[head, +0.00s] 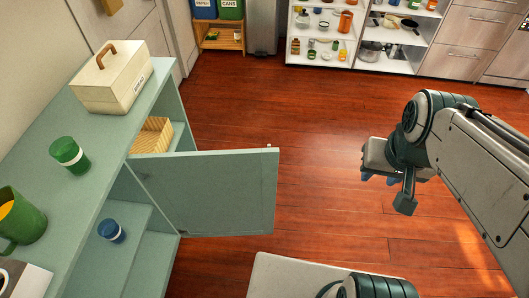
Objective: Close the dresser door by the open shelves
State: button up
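The green dresser (85,185) stands along the left side in the head view. Its door (220,190) stands wide open, sticking out to the right over the floor from the edge of the dresser front. The open shelves (125,235) are nearer to me, beside the door's hinge side; a blue jar (111,230) stands on one. A wooden box (152,137) shows inside the dresser behind the door. My gripper (380,179) is to the right of the door's free edge, well apart from it, over bare floor. Its blue fingertips look apart, with nothing between them.
On the dresser top are a cream box (112,78) with a brown handle, a green jar (70,154) and a green mug (20,218). Clear wooden floor (320,130) lies between door and gripper. Stocked white shelves (345,62) and bins (231,10) stand at the back.

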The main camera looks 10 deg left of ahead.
aim_at(223, 193)
jog(key=z, duration=0.3)
jog(key=i, duration=4.1)
jog(key=u, duration=5)
jog(key=i, duration=1.6)
